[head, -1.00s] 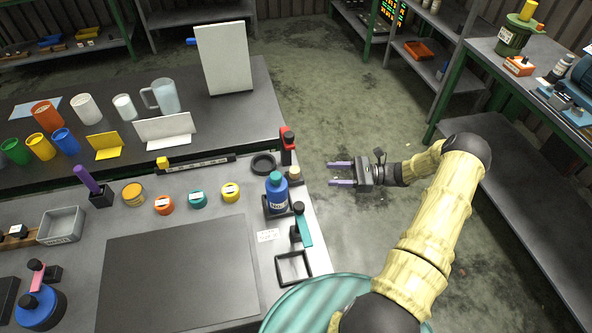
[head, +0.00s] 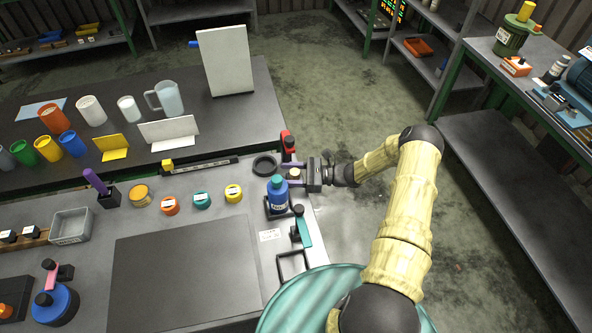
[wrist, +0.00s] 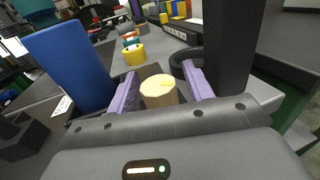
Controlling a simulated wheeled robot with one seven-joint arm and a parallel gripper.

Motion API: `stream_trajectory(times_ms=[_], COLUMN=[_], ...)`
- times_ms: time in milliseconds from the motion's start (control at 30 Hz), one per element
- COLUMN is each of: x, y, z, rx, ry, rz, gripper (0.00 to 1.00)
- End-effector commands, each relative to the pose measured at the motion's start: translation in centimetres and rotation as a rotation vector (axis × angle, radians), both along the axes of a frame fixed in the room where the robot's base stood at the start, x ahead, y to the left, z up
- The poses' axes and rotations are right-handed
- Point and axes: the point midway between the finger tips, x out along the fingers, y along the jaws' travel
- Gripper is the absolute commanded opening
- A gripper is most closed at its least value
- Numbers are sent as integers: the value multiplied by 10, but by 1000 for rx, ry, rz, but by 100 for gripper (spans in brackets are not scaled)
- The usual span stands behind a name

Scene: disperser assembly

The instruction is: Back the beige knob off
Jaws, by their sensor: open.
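The beige knob (wrist: 159,91) is a short, faceted piece in the wrist view, between the two purple fingers of my gripper (wrist: 160,90). The fingers stand apart on either side of it, with a visible gap, most clearly on the right. In the head view the knob (head: 295,174) shows small beside the blue bottle, and my gripper (head: 290,174) reaches over it from the right, open. What the knob sits on is hidden by the gripper.
A blue bottle (head: 278,196) stands close in front of the knob. A black post with a red top (head: 288,146) stands close behind. A black ring (head: 264,166) and a yellow-lidded piece (head: 233,193) lie to the left. A teal-handled tool (head: 303,228) stands nearer the front.

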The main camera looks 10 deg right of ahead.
Motion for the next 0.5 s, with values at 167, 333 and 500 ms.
stream_trajectory(times_ms=[167,333,500], x=[1,1,1], y=[-4,-9,-11], z=[-1,0,0], rx=[-1,-1,0], ry=[0,0,0], rz=[-10,-19,-22], gripper=[51,40,7])
